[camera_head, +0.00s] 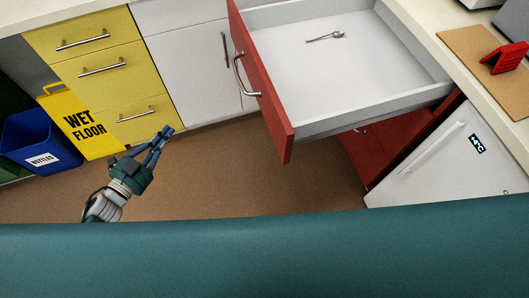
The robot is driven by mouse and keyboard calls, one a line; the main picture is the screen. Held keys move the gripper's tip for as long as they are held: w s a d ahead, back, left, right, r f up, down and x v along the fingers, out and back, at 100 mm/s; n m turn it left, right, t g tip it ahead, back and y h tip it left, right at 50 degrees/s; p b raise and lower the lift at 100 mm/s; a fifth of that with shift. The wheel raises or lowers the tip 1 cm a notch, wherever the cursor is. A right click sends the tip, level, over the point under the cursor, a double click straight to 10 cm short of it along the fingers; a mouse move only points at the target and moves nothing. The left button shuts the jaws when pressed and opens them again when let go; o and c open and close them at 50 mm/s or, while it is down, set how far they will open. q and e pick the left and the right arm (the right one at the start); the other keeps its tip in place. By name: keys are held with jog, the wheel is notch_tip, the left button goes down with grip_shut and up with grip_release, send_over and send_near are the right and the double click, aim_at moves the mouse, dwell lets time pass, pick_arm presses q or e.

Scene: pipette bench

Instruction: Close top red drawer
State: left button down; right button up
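The top red drawer (266,88) is pulled far out at the upper middle. Its red front faces left and carries a curved metal handle (243,76). A spoon (326,37) lies on the drawer's white floor. My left gripper (166,131) is over the floor, left of and apart from the drawer front, pointing up and right. Its dark blue fingers look close together, but I cannot tell whether they are shut. Nothing is seen in them. My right gripper is not in view.
A red lower drawer front (385,147) and a white fridge-like unit (455,158) stand below and right of the open drawer. Yellow drawers (97,67), a wet-floor sign (82,122) and a blue bottles bin (40,140) are left. Brown floor between is clear.

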pick_arm(q)
jog(key=s+d+r+m+g+h+b, duration=0.1)
jog(key=s+d+r+m+h+b, duration=0.15)
jog(key=d+r+m+h, duration=0.25)
jog(key=m+g+h+b, duration=0.5)
jog(key=m+g, duration=0.4)
jog(key=m, duration=0.3)
send_near(277, 134)
jog(key=p+x, duration=0.1)
jog(key=x, duration=0.6)
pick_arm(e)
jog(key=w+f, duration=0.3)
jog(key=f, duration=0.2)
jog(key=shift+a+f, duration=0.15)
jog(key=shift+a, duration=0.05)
